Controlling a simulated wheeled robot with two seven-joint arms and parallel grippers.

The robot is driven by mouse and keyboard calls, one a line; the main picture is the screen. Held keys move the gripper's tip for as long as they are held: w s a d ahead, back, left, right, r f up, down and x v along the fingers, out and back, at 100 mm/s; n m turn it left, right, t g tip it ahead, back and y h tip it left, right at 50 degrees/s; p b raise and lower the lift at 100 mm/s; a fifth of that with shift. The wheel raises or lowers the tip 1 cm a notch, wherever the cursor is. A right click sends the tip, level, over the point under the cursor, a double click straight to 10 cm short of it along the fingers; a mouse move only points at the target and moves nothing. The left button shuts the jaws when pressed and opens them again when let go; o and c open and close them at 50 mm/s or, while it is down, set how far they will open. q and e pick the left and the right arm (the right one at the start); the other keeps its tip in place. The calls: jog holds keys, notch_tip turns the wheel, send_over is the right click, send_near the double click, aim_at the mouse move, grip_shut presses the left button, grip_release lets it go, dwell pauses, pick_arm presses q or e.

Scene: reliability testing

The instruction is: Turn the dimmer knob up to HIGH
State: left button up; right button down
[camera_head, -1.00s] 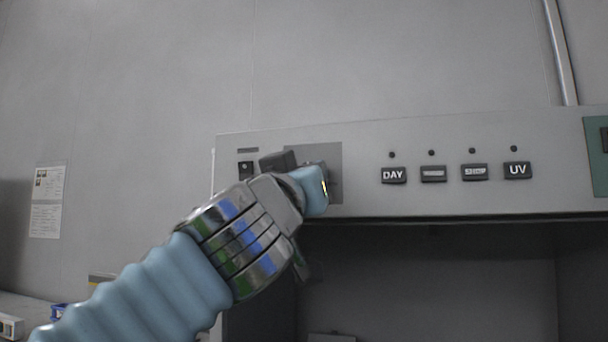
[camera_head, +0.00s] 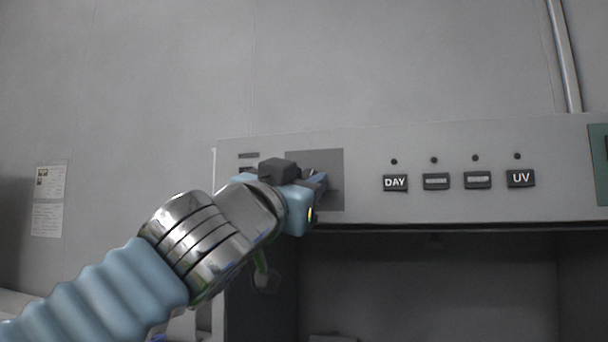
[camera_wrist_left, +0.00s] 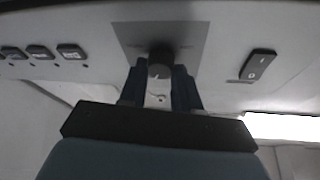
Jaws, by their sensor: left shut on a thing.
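The dimmer knob (camera_wrist_left: 160,66) shows in the left wrist view as a dark round knob on a grey square plate (camera_wrist_left: 188,42). In the head view the plate (camera_head: 330,162) is partly uncovered, but my left gripper hides most of the knob. My left gripper (camera_head: 318,186) comes in from the lower left at the panel. In the left wrist view its two fingers (camera_wrist_left: 160,88) stand on either side of the knob, shut on it. The scale marks on the plate are too small to read. My right gripper is not in view.
The grey panel (camera_head: 365,205) carries a row of buttons, including DAY (camera_head: 395,183) and UV (camera_head: 520,178). A rocker switch (camera_wrist_left: 258,66) sits close beside the plate. Below the panel is a dark open recess (camera_head: 430,285). Papers (camera_head: 47,200) hang on the wall at left.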

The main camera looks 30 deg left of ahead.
pick_arm(q)
jog(key=m+h, duration=0.1)
jog(key=m, duration=0.2)
jog(key=m+g+h+p, duration=0.1)
jog(key=m, duration=0.2)
jog(key=shift+r+h, duration=0.15)
jog(key=shift+h, duration=0.15)
jog(key=m+g, duration=0.1)
jog(key=m, duration=0.3)
jog(key=m+g, duration=0.2)
jog(key=m, duration=0.3)
jog(key=m+g+h, duration=0.1)
jog(key=m+g, duration=0.1)
jog(key=m, duration=0.3)
jog(key=shift+a+r, duration=0.15)
jog(key=shift+r, duration=0.2)
jog(key=o, duration=1)
jog(key=shift+o, duration=0.2)
jog(key=shift+s+r, duration=0.1)
jog(key=shift+s, duration=0.05)
